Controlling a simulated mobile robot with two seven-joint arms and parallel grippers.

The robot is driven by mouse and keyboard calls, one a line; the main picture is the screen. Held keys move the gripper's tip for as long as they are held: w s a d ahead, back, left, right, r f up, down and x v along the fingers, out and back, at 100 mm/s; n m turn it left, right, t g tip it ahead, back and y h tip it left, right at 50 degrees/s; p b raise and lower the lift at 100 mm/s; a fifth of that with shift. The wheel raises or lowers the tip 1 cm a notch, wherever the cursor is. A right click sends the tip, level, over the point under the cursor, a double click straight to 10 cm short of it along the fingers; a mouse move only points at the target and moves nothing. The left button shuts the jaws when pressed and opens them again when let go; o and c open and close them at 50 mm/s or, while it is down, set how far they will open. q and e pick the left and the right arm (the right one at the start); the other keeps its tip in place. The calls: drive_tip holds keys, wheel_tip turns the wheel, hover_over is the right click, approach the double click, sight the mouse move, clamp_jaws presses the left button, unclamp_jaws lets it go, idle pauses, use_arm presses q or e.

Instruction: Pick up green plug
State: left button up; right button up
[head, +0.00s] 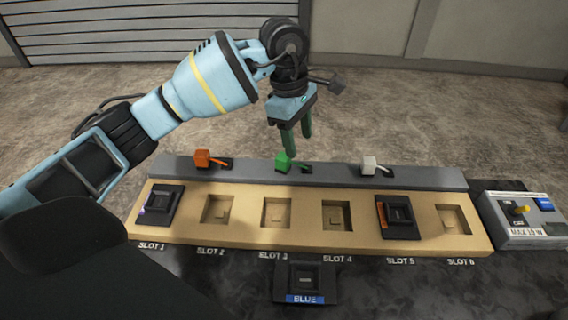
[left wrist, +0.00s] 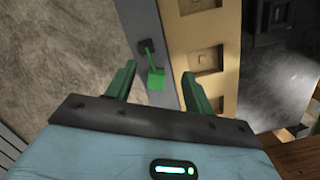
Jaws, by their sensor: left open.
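The green plug (head: 283,161) is a small green block with a short green lead to a dark socket, on the grey strip behind the slot board. My left gripper (head: 297,143) is open, pointing down just above and behind the green plug. In the left wrist view the green plug (left wrist: 156,80) shows between the two green fingers (left wrist: 159,73), with space on both sides. The fingers do not grip it. My right gripper is not in view.
An orange plug (head: 202,158) and a white plug (head: 369,165) stand on the same grey strip. The tan board (head: 248,236) has six slots; slots 1 and 5 hold dark modules. A BLUE module (head: 305,281) lies in front. A switch box (head: 521,228) stands at right.

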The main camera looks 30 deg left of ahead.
sight(283, 156)
use_arm(q)
drive_tip(key=a, duration=0.1)
drive_tip(key=a+y, duration=0.1)
drive_tip(key=a+n+y, duration=0.1)
drive_tip(key=shift+s+a+f, duration=0.15)
drive_tip(key=shift+s, duration=0.1)
drive_tip(key=shift+f, duration=1.45)
drive_tip(key=shift+w+a+f, duration=0.1)
drive_tip(key=shift+f, duration=1.15)
drive_tip(key=shift+w+f, duration=0.1)
drive_tip(key=shift+f, duration=1.1)
drive_tip(key=c, duration=1.1)
clamp_jaws()
